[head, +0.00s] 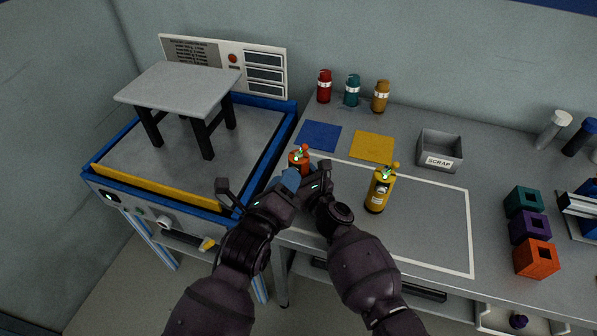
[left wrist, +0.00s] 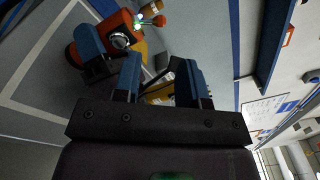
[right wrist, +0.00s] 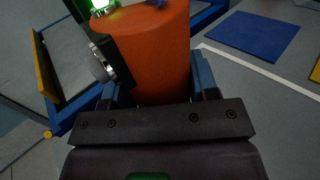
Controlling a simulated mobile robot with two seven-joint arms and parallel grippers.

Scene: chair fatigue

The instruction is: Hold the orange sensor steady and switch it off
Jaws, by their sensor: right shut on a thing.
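The orange sensor (head: 298,157) stands upright at the left part of the bench, with a lit green light and a small orange knob on top. In the right wrist view the orange sensor (right wrist: 160,55) fills the space between the fingers of my right gripper (right wrist: 157,85), which is shut on it. A dark side box with a round silver part (right wrist: 104,62) faces left there. My left gripper (left wrist: 158,75) is partly open with nothing between its fingers. It is close to the orange sensor (left wrist: 98,38), apart from it. In the head view both grippers hide the sensor's lower part.
A yellow sensor (head: 379,192) with a green light stands to the right. Blue (head: 318,135) and yellow (head: 372,147) mats, a scrap bin (head: 439,150) and three bottles (head: 352,90) are behind. A test stand with a grey stool (head: 180,87) is at left.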

